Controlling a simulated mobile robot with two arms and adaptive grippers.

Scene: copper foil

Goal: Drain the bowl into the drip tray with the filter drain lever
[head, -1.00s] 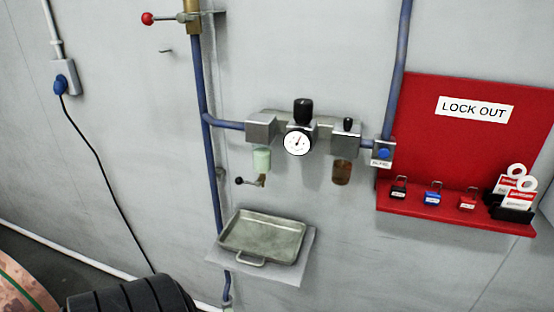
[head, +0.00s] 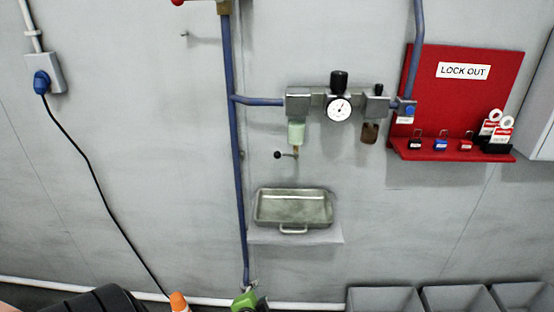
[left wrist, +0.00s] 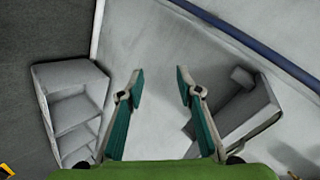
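The pale green filter bowl (head: 296,133) hangs under the left block of the unit on the wall. The drain lever (head: 287,155), with a black knob, sticks out to the left below it. The metal drip tray (head: 318,210) stands below on a pale wall shelf (head: 325,237), its handle facing me. Its floor looks bare. My left gripper (head: 252,288) is at the bottom edge of the head view, well below the lever and tray. In the left wrist view its teal fingers (left wrist: 157,85) are apart with nothing between them. My right gripper is not in view.
A blue pipe (head: 236,150) runs down the wall left of the tray. A pressure gauge (head: 339,109) and an amber bowl (head: 370,133) are to the right, before the red lockout board (head: 480,70). Grey bins (head: 385,299) line the lower right. The wall around the lever is clear.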

